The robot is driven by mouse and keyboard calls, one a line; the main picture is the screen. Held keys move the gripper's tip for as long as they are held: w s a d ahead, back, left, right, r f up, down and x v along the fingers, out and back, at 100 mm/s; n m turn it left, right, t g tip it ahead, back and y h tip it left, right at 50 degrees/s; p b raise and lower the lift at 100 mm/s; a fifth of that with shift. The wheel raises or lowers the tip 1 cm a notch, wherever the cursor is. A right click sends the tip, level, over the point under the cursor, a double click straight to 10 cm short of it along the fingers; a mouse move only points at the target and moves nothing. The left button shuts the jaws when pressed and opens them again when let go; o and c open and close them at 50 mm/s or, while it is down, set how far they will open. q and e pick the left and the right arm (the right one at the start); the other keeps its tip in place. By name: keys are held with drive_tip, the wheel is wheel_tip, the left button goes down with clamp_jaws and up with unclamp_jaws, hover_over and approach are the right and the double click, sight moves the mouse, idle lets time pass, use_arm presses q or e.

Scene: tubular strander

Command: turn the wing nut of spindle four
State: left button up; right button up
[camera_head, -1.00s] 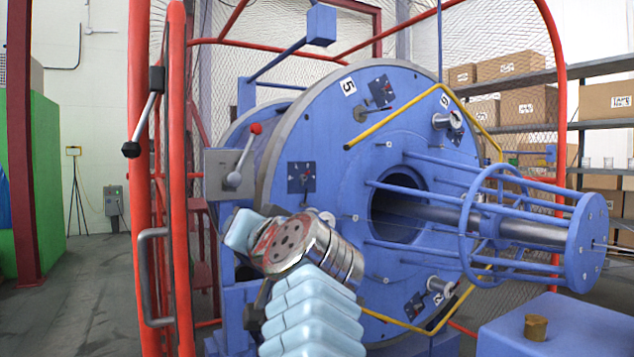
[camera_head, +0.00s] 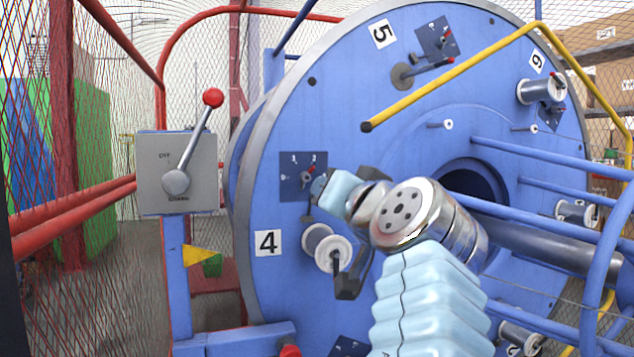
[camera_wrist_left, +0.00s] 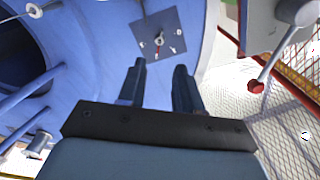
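Spindle four carries a pale spool (camera_head: 328,247) on the blue wheel, beside the number 4 label (camera_head: 268,243). I cannot make out its wing nut; a dark part of my gripper (camera_head: 348,278) crosses the spool's front in the head view. A dial plate (camera_head: 303,175) sits just above the spool. In the left wrist view, my left gripper (camera_wrist_left: 158,80) has its two dark fingers apart, with nothing between them. A dial plate (camera_wrist_left: 162,38) shows beyond the fingertips. My wrist hides part of the wheel. My right gripper is in neither view.
A grey lever box (camera_head: 177,172) with a red knob stands left of the wheel; it also shows in the left wrist view (camera_wrist_left: 272,25). A yellow bar (camera_head: 450,78) crosses above my arm. Blue tubes (camera_head: 545,155) and the central shaft (camera_head: 560,250) lie to the right.

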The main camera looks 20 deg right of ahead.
sight(306, 184)
use_arm(q)
drive_tip(key=w+p, duration=0.1)
drive_tip(key=w, duration=0.3)
drive_tip(key=w+p, duration=0.2)
drive_tip(key=w, duration=0.1)
drive_tip(key=w+p, duration=0.1)
drive_tip(key=w, duration=0.3)
drive_tip(key=shift+w+a+r, duration=0.1)
drive_tip(key=shift+w+a, duration=0.2)
drive_tip(key=shift+w, duration=0.35)
drive_tip(key=shift+c, duration=0.5)
clamp_jaws()
